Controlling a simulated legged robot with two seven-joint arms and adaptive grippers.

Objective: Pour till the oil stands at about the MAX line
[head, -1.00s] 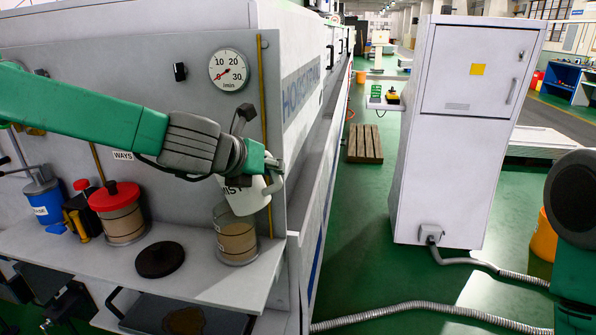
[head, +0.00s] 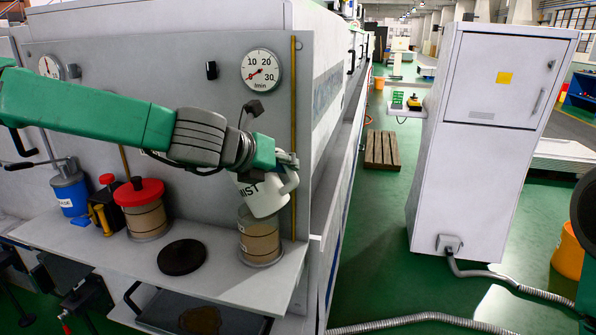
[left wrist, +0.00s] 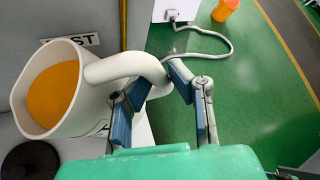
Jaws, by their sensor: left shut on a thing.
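My left gripper (head: 285,160) is shut on the handle of a white jug (head: 264,196) lettered "MIST". The jug is tilted, with its lower part over the mouth of a clear jar (head: 260,240) on the shelf. The jar holds brownish oil. In the left wrist view the jug (left wrist: 88,97) has orange oil inside, and the gripper (left wrist: 170,80) holds its handle. No stream of oil can be made out. The jug hides the jar's top, and I cannot make out a MAX line. My right gripper is not in view.
A black round lid (head: 182,257) lies left of the jar on the shelf (head: 225,282). A red-lidded jar (head: 147,212) and a blue can (head: 70,192) stand farther left. A gauge (head: 261,69) is on the panel above. A white cabinet (head: 490,130) stands right.

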